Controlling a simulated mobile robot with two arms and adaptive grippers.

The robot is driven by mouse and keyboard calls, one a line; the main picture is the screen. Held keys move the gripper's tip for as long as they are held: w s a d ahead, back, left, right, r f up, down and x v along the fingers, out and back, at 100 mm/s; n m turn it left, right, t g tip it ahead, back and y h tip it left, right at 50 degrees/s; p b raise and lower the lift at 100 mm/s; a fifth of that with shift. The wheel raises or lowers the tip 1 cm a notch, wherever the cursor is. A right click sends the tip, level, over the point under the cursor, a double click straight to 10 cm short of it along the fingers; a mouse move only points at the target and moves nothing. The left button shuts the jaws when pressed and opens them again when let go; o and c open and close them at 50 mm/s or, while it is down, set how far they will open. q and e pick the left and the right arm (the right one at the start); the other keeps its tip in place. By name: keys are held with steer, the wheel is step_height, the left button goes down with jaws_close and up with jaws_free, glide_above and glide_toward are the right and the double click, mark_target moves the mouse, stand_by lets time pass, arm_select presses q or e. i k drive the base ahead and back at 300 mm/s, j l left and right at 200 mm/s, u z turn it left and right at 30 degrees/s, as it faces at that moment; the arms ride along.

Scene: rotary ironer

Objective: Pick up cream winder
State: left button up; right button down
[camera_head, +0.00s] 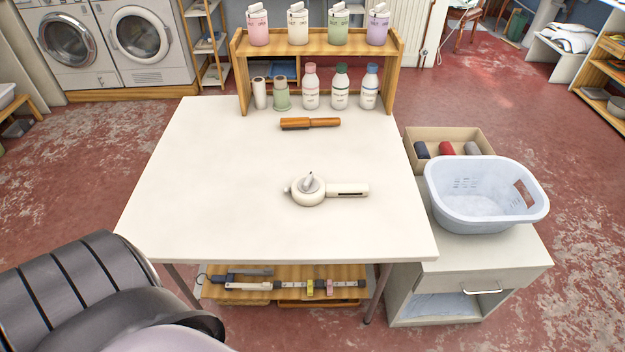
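The cream winder (308,190) lies on the white table (200,200), a little right of the middle. It has a round body with a small grey crank on top, and a straight cream handle reaching to the right. Nothing touches it. Neither of my grippers shows in the head view.
A brown-handled brush (310,123) lies farther back on the table. A wooden shelf (320,42) with bottles stands at the table's back edge. A pale blue basket (483,195) sits on a cabinet at right. The table around the winder is clear.

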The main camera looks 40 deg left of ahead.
mark_target(354, 189)
steer(key=i+u, duration=0.2)
steer(key=u, duration=0.2)
steer(key=i+u, duration=0.15)
steer(key=u, duration=0.25)
steer(key=i+l+u, duration=0.1)
steer(key=u, duration=0.3)
steer(key=i+j+z, duration=0.1)
steer(key=j+z, duration=0.15)
steer(key=j, duration=0.15)
steer(key=j+z, duration=0.3)
steer(key=j, duration=0.1)
